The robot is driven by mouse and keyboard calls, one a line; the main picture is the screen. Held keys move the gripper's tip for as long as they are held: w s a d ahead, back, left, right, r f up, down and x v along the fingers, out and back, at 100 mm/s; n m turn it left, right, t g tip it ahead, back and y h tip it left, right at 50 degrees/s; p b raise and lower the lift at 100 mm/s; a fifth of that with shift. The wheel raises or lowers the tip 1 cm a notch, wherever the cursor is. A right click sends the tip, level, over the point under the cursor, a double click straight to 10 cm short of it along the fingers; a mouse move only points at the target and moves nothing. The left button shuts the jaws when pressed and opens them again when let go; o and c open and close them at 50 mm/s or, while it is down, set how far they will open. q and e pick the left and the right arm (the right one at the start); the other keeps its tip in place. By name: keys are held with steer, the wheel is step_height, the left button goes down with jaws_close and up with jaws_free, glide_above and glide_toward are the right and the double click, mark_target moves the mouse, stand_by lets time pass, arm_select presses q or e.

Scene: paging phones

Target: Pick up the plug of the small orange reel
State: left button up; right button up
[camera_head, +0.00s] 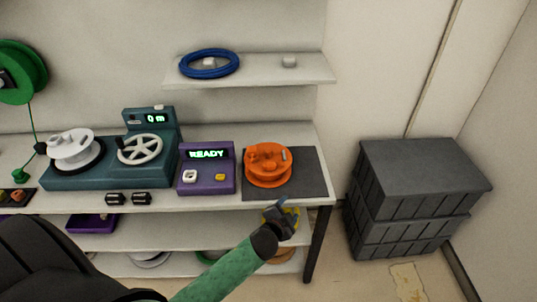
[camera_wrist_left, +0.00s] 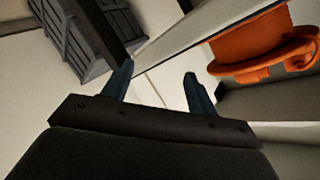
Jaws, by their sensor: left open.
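The small orange reel (camera_head: 268,172) lies on a dark mat (camera_head: 312,185) at the right end of the worktop. It also shows at the upper right of the left wrist view (camera_wrist_left: 262,45). Its plug is too small to tell apart for sure; a small orange block (camera_wrist_left: 253,75) shows at the reel's lower edge in that view. My left gripper (camera_head: 288,206) is open and empty, in front of the worktop's front edge, below and slightly right of the reel. Its two blue fingers are apart in the left wrist view (camera_wrist_left: 158,80), clear of the reel. My right gripper is not in view.
A purple box reading READY (camera_head: 207,174) stands left of the mat. A teal winding machine (camera_head: 90,178) with a white reel is further left. A shelf above holds a blue coil (camera_head: 209,64). Dark crates (camera_head: 412,190) stand on the floor at right.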

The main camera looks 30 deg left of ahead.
arm_select(q)
steer(key=w+d+r+m+t+h, duration=0.1)
steer(key=w+d+r+m+h, duration=0.35)
steer(key=r+m+h, duration=0.35)
steer(key=w+d+r+m+h, duration=0.4)
steer(key=d+r+m+h, duration=0.15)
steer(key=r+m, duration=0.5)
steer(key=r+m+g+y, duration=0.1)
steer(key=m+g+y, duration=1.3)
steer(key=m, duration=0.6)
glide_above(250, 148)
steer(key=shift+d+r+g+h, duration=0.1)
steer(key=shift+d+g+h, duration=0.2)
steer(key=shift+g, duration=0.3)
steer(key=shift+a, duration=0.3)
steer(key=shift+s+f+p, duration=0.1)
steer(key=shift+f+p, duration=0.35)
steer(key=shift+f, duration=0.8)
steer(key=f+p, duration=0.3)
steer(key=shift+d+f+p, duration=0.2)
steer(key=shift+f+p, duration=0.15)
steer(key=shift+f, duration=0.75)
steer(key=c, duration=1.1)
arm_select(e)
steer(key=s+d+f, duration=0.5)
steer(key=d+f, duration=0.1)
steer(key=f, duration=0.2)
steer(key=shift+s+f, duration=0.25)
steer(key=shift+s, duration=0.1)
